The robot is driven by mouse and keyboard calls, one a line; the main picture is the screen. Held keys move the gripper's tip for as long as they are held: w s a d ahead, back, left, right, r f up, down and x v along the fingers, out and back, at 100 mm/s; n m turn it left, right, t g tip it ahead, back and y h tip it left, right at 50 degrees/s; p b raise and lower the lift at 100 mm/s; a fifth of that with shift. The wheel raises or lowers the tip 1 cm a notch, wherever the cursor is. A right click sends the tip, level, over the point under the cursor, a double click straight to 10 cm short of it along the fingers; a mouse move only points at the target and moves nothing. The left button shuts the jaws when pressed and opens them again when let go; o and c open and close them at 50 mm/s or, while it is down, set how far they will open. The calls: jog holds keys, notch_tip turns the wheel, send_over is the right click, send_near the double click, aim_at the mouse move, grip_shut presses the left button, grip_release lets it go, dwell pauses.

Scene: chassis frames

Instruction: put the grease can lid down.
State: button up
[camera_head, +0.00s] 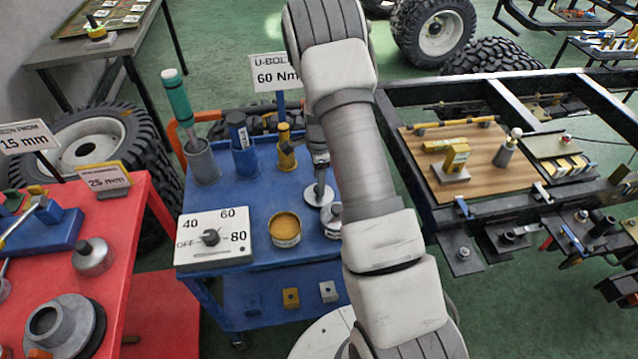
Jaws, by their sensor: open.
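The open grease can (286,230), round and filled with yellow-brown grease, stands on the blue cart top. A pale grey round disc with a thin upright stem, which looks like the grease can lid (318,197), is behind and to the right of the can. My gripper (320,165) is open, pointing down just above the disc. My arm hides part of the gripper. I cannot tell whether the fingers touch the stem, but the disc appears to be at the cart top.
On the blue cart (262,185), a grey metal piece (333,216) stands right of the can, partly hidden by my arm. A dial box (212,238) stands front left. Upright holders with a green-handled tool (178,97), a blue piece (240,140) and a yellow piece (285,148) line the back.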

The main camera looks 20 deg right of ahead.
jog(key=s+a+r+n+t, duration=0.1)
jog(key=s+a+r+n, duration=0.1)
jog(key=r, duration=0.9)
jog(key=s+a+r+n+t, duration=0.1)
jog(key=s+a+r+n, duration=0.15)
jog(key=r, duration=0.85)
jog(key=s+a+r+n+t, duration=0.1)
jog(key=s+a+r+n, duration=0.2)
jog(key=s+r+n, duration=0.3)
jog(key=s+a+r+n+t, duration=0.2)
jog(key=s+r+n, duration=0.4)
jog(key=s, duration=1.1)
jog(key=a+n, duration=0.1)
jog(key=n, duration=0.2)
jog(key=shift+r+n+t, duration=0.3)
jog(key=shift+r+n, duration=0.05)
jog(key=shift+r, duration=0.05)
jog(key=shift+c, duration=1.4)
